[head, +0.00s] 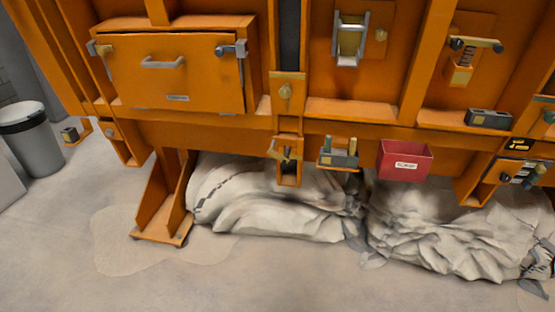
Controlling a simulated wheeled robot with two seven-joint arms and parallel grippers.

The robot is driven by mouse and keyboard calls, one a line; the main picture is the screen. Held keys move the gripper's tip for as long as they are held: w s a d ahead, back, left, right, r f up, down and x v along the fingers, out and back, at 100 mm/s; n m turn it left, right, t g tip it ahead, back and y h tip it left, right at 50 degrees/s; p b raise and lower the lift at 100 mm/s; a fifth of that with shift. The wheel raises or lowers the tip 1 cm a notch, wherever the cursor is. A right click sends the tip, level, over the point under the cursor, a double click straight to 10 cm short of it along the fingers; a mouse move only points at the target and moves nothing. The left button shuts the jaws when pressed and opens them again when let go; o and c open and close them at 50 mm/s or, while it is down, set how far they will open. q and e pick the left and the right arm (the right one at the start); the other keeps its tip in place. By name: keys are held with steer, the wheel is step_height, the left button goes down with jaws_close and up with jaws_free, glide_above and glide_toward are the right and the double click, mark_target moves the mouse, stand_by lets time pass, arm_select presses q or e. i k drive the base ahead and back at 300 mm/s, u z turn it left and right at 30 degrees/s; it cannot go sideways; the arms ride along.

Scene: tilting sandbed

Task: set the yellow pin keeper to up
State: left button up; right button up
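I cannot tell for sure which part is the yellow pin keeper. A small dull-yellow fitting (285,91) sits on an orange plate at the middle of the machine. Below it, a brassy pin-like piece (287,154) shows in an orange bracket, and it looks tilted. Another yellowish knob (381,35) is on the panel at the upper right, beside a grey-framed roller. A yellowish latch (104,50) is at the upper left corner of the hatch. All are too small to read their setting. Neither of my grippers is in view.
The orange hatch (175,75) has a grey handle. A red bin (404,160) and a small tray with upright pegs (339,155) hang on the front. Pale sheeted heaps (265,200) lie underneath. A grey trash can (35,145) stands left. The front floor is clear.

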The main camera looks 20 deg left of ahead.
mark_target(284, 161)
steer(key=z, duration=0.25)
steer(key=i, duration=1)
steer(key=u, duration=0.05)
